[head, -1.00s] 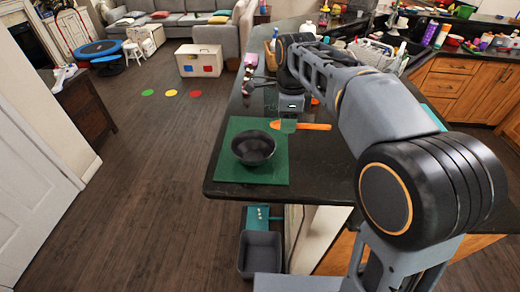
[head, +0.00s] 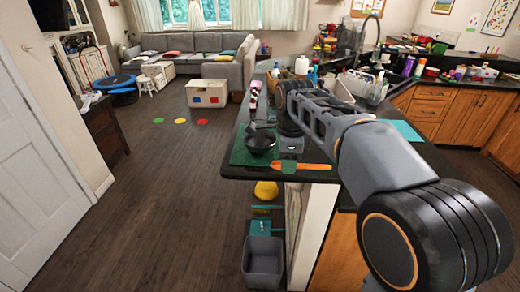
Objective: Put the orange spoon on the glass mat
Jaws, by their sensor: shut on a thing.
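My gripper (head: 289,166) is shut on the orange spoon (head: 314,167), near the front edge of the dark counter. The spoon lies roughly level across the fingers; its longer part points right and a short end shows on the left. A dark green mat (head: 241,155) lies on the counter, left of and behind the gripper. A black bowl (head: 260,141) stands on it. A teal mat (head: 409,131) lies farther right on the counter, partly hidden by my arm. I cannot tell which mat is glass.
A black utensil lies behind the bowl. Bottles (head: 301,66) and a white caddy (head: 357,82) stand farther back. Below the counter's front edge are a grey bin (head: 263,262) and a yellow object (head: 266,190).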

